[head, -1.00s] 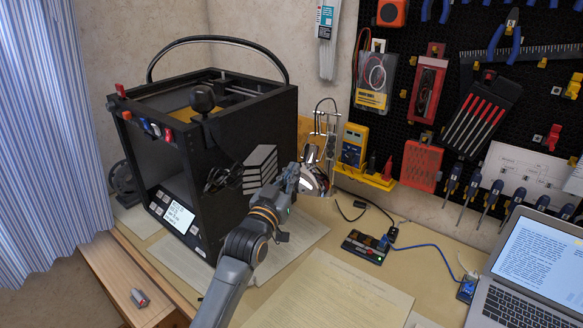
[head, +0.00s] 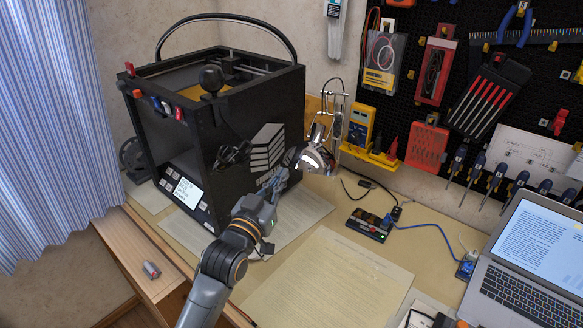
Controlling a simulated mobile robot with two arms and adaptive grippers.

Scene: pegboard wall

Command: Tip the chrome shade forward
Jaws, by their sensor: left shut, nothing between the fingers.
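The chrome shade (head: 316,160) is the shiny head of a small desk lamp, in the middle of the head view, hanging from a thin chrome arm at the right of the black printer. It leans down and to the left; its opening is hard to make out. My left gripper (head: 277,181) is shut and empty, low and to the left of the shade, in front of the printer's side. A gap shows between its fingers and the shade. My right gripper is not seen.
The black box-shaped printer (head: 213,139) stands close on the left. A small circuit box (head: 369,225) with cables lies to the right. Paper sheets (head: 330,280) cover the desk front, and a laptop (head: 530,260) is at far right.

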